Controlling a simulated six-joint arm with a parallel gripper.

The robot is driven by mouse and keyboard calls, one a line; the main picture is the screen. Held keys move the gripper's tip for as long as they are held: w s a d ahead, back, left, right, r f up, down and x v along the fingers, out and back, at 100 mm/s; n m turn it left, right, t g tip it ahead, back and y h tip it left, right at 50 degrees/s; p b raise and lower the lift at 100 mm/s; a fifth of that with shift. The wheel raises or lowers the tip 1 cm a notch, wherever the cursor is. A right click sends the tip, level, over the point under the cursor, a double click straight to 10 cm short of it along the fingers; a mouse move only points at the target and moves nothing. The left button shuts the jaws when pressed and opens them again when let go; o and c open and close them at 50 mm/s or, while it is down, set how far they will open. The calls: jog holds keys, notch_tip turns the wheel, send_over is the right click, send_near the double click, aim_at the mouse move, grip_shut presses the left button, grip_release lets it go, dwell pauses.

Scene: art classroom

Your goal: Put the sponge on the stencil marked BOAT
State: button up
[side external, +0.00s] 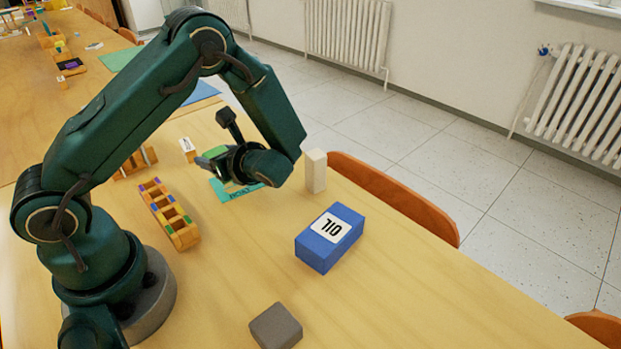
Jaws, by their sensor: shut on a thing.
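The teal stencil (232,194) lies flat on the table, partly hidden by my wrist. Its lettering is partly covered and looks like BOAT. My gripper (214,158) is low over the stencil's far left side, shut on a small green piece that I take to be the sponge (216,151). Much of the sponge is hidden by the jaws. I cannot tell whether it touches the stencil.
A blue box marked OIL (323,246) stands to the right, with a pale upright block (316,171) behind it. A grey block (276,327) lies near the front. A wooden rack with coloured marks (170,214) is left of the stencil. The right front table is clear.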

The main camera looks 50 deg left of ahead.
jog(key=shift+f, duration=1.95)
jog(key=shift+f, duration=0.1)
jog(key=o, duration=1.3)
